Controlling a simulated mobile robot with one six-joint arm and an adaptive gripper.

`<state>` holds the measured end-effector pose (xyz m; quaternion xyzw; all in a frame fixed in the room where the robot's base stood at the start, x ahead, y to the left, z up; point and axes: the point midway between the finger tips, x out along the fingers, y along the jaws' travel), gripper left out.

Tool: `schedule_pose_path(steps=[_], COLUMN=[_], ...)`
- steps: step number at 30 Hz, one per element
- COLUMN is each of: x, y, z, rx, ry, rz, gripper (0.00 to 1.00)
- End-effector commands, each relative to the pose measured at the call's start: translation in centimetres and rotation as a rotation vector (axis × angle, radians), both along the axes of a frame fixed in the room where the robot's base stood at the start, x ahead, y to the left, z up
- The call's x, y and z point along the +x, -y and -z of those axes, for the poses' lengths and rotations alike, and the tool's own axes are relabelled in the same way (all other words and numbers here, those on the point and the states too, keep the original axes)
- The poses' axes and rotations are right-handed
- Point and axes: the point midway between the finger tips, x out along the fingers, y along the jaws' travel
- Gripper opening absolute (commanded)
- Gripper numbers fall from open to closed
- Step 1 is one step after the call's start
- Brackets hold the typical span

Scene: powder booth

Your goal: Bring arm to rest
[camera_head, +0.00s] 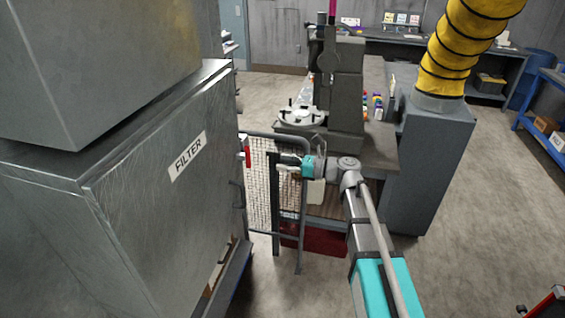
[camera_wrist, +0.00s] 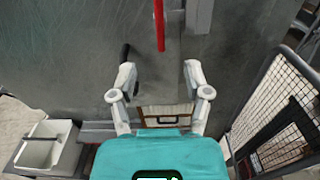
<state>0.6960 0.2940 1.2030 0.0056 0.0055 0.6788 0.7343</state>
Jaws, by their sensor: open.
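My arm (camera_head: 366,225) reaches from the bottom right of the head view up and forward, then bends left at the wrist. My gripper (camera_head: 284,168) is small there, between the filter housing and the machine. In the wrist view my gripper (camera_wrist: 160,72) has its two pale fingers spread wide with nothing between them. It faces the grey filter housing (camera_wrist: 75,55). A red handle (camera_wrist: 159,25) hangs beyond the fingertips, and a black handle (camera_wrist: 125,54) shows by the left finger. Contact with the housing cannot be told.
The FILTER housing (camera_head: 170,215) fills the left. A mesh gate (camera_head: 262,190) stands by my gripper. A grey machine (camera_head: 340,95) and a cabinet with a yellow hose (camera_head: 455,50) stand behind my arm. A white bin (camera_wrist: 42,148) is at lower left.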

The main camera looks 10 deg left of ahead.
Motion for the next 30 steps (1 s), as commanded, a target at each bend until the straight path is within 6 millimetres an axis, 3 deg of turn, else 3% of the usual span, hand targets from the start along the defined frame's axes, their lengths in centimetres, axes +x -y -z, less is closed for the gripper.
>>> schedule_pose_path(steps=[8, 16, 23, 30], x=[-0.3, -2.1, -4.7, -7.4], y=[0.2, 2.2, 6.0, 11.2], z=[0.4, 3.7, 8.4, 12.9], rx=[-0.023, -0.217, -0.497, -0.78], ry=[0.025, 0.233, 0.519, 0.789], rz=[0.0, -0.029, -0.133, -0.332], gripper=[0.63, 0.63, 0.63, 0.63])
